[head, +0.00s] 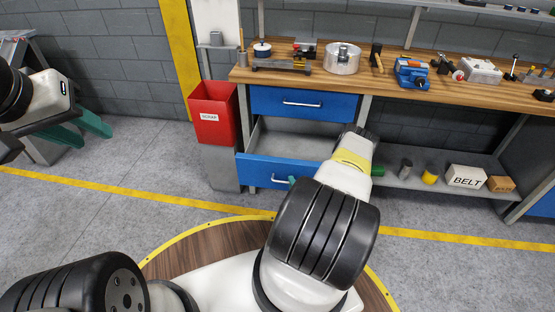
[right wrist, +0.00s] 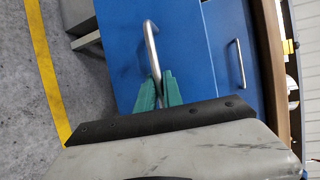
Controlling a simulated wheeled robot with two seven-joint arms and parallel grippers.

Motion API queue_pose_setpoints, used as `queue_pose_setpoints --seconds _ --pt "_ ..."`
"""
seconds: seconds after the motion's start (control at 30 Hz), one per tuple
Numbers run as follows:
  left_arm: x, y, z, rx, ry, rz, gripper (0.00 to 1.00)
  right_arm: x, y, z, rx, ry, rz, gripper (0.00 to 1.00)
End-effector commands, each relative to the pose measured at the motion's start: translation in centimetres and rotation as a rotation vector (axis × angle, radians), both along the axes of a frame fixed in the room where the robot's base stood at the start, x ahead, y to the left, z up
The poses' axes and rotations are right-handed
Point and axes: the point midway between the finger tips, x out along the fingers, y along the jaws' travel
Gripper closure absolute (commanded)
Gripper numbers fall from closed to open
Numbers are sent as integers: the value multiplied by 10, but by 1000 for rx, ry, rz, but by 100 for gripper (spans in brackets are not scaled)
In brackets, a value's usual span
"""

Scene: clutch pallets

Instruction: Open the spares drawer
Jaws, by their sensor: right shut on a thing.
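The workbench has two blue drawers, and I see no label that tells which is the spares drawer. The lower drawer (head: 258,166) stands pulled out, with its grey inside (head: 290,140) showing. The upper drawer (head: 322,106) is shut. My right gripper (right wrist: 160,86) is shut on the lower drawer's bar handle (right wrist: 152,48), with its green fingers at one end of it. In the head view my right arm hides most of that gripper. My left gripper (head: 92,139) is at the far left, away from the drawers, with its green fingers apart and empty.
A red bin (head: 212,105) stands just left of the drawers. The wooden bench top (head: 400,87) carries tools and parts. A lower shelf (head: 415,180) at the right holds a BELT box (head: 465,177). The grey floor in front is clear.

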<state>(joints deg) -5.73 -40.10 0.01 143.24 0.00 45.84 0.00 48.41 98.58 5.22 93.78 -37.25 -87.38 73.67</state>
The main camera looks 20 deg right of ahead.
Motion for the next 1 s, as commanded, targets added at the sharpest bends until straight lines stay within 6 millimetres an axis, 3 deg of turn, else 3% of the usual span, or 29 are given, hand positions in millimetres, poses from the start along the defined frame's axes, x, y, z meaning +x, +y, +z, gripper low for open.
queue_pose_setpoints --seconds 0.2,0.23,0.27,0.6,1.0 --pt "0 0 0 0 0 0 64 0 0 0 0 0 -1 100" --pt "0 0 0 0 0 0 64 0 0 0 0 0 -1 83" --pt "0 0 0 0 0 0 64 0 0 0 0 0 -1 81" --pt "0 0 0 0 0 0 64 -3 0 0 0 1 0 81" --pt "0 0 0 0 0 0 64 -62 8 11 1 2 -2 81"
